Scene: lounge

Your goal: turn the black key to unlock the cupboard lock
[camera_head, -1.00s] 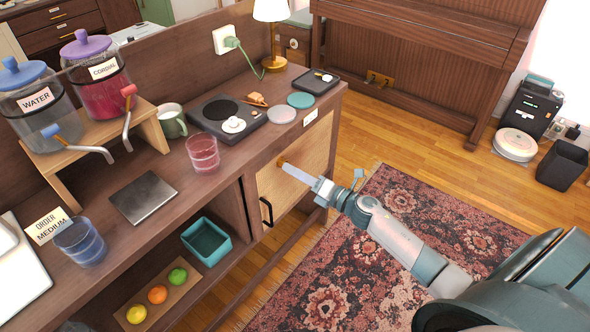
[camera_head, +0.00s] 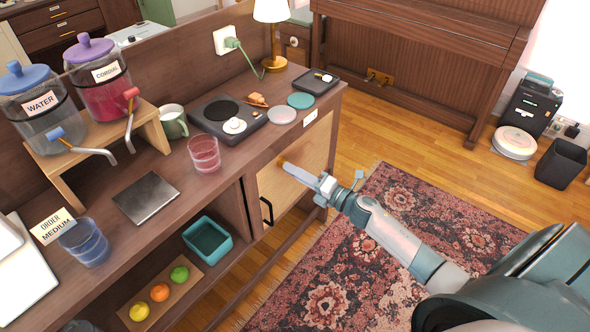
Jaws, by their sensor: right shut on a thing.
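The cupboard door (camera_head: 288,180) is a light wooden panel under the right part of the counter, closed, with a black handle (camera_head: 266,211) at its lower left. My right gripper (camera_head: 318,182) is in front of the door, its arm coming in from the lower right. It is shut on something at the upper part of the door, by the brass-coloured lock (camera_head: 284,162). The black key itself is hidden or too small to make out. My left gripper is not in view.
The counter holds a hot plate (camera_head: 227,117), a glass of pink drink (camera_head: 204,153), a mug (camera_head: 172,121) and two dispensers. An open shelf with a teal bin (camera_head: 207,240) lies left of the door. A patterned rug (camera_head: 390,230) covers the floor.

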